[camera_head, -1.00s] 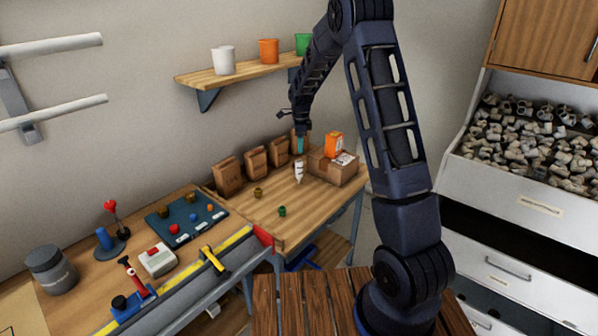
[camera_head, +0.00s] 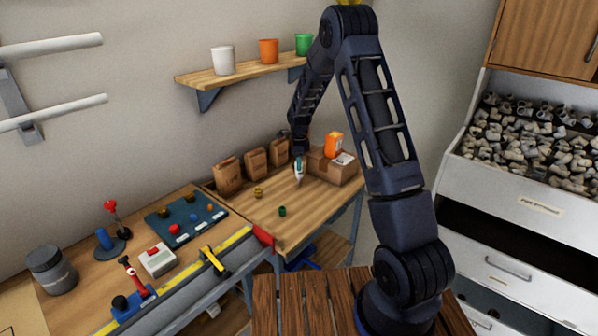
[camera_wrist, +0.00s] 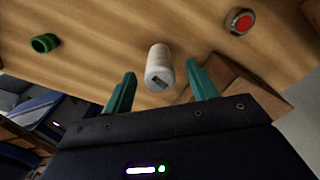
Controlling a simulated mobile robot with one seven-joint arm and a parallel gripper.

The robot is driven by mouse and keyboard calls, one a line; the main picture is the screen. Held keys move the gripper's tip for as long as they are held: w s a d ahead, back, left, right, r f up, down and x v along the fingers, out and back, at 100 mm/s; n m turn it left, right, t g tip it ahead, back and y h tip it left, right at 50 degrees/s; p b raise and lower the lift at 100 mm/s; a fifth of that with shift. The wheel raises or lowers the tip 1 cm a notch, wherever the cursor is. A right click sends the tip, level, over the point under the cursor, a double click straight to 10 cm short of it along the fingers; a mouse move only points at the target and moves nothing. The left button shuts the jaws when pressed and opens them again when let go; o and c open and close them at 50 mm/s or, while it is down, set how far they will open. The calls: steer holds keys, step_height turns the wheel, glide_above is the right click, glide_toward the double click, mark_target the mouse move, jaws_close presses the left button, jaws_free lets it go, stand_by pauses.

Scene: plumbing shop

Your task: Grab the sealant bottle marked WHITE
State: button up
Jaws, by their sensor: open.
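A white bottle (camera_wrist: 159,68) with a small dark label stands on the wooden bench, between and just beyond my fingertips in the wrist view. The label's writing is too small to read. In the head view the bottle (camera_head: 298,180) shows only in part, below my gripper. My gripper (camera_wrist: 160,82) is open, with one green finger on each side of the bottle. In the head view my gripper (camera_head: 299,164) is low over the bench, at the bottle's upper part. I cannot tell whether the fingers touch it.
A cardboard box (camera_head: 335,168) with an orange container (camera_head: 333,145) stands close to the right of the bottle. Brown paper bags (camera_head: 255,163) line the wall behind. A green fitting (camera_head: 282,211) and a brass fitting (camera_head: 258,192) lie on the bench nearer me.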

mark_target(299, 173)
steer(key=shift+f, duration=1.45)
steer(key=c, duration=1.1)
steer(key=shift+r, duration=0.15)
